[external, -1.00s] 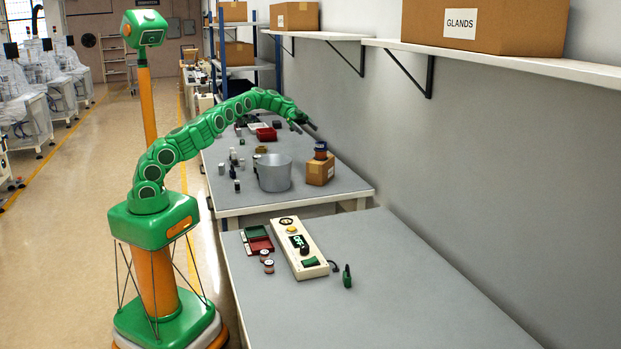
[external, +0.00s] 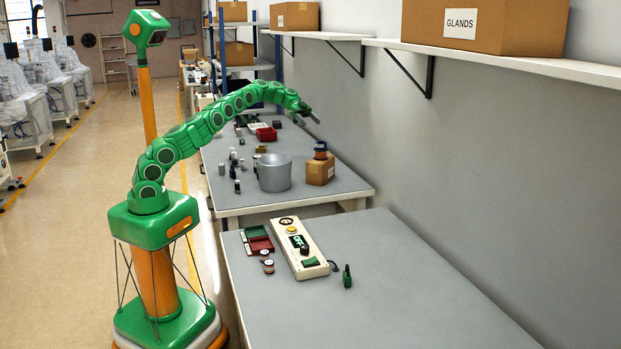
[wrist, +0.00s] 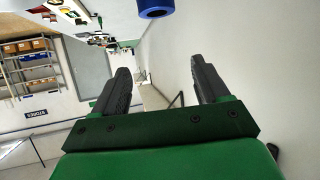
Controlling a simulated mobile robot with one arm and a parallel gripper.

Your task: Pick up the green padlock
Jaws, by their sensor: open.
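A small upright green object with a narrow top, seemingly the green padlock (external: 347,277), stands on the near grey table (external: 420,300), just right of the cream control box (external: 300,248). Its details are too small to make out. My gripper (external: 313,116) is raised over the far table near the wall, well behind and above the padlock. In the wrist view my gripper (wrist: 163,85) has its two dark fingers wide apart with nothing between them. The padlock does not show in the wrist view.
Red-and-white spools (external: 266,262) and a red-and-green tray (external: 258,240) sit left of the control box. The far table holds a grey bucket (external: 274,174) and a cardboard box (external: 320,172) with a blue-topped item. A wall shelf (external: 500,62) runs above. The near table's right side is clear.

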